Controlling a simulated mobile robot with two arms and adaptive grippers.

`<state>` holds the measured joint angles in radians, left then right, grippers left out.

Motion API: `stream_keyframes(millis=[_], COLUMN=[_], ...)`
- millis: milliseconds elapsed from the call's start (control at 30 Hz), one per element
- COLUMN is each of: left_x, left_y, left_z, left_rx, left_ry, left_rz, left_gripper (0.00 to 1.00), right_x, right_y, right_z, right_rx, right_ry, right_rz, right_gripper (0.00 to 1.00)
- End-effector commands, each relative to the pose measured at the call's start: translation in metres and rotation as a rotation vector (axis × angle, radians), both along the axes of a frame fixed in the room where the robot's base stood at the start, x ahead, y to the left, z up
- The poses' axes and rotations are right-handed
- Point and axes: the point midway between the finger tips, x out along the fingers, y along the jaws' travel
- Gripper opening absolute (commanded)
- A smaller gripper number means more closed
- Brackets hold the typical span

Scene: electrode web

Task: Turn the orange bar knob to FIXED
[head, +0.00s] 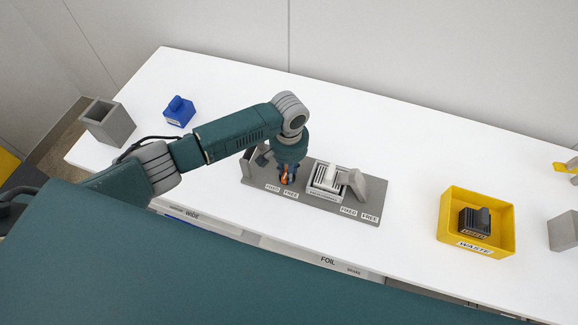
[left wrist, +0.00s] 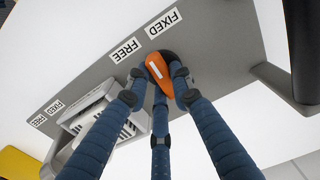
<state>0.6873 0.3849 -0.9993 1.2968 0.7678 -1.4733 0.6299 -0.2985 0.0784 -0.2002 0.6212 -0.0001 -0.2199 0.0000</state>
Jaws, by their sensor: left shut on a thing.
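The orange bar knob (head: 286,179) is at the left part of a grey panel (head: 376,201) on the white table. In the left wrist view the knob (left wrist: 161,74) has a white line along it. Its upper end points roughly at the gap between the FREE label (left wrist: 125,50) and the FIXED label (left wrist: 163,22). My left gripper (head: 286,171) comes down from above, its blue fingers shut around the knob. The fingers hide part of the knob and its base. My right gripper is not in view.
A white slotted block (head: 327,181) and a tilted grey lever (head: 355,183) stand right of the knob, with a second pair of FIXED and FREE labels. A yellow WASTE bin (head: 506,233) is at right. A blue block (head: 179,112) and grey box (head: 108,124) are at left.

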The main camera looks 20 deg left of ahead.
Motion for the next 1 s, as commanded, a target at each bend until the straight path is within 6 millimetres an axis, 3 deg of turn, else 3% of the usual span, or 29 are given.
stream_keyframes(millis=[500,1000], left_x=[-0.001,-0.001], left_y=[0.001,0.001], left_z=[0.002,0.001], left_rx=[-0.001,0.000], left_ry=[-0.002,-0.004], left_rz=[-0.431,-0.589], left_gripper=[0.00,0.00], right_x=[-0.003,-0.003], right_y=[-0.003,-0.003], right_z=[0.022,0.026], right_rx=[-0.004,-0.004], right_ry=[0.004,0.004], right_rz=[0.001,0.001], right_gripper=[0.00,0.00])
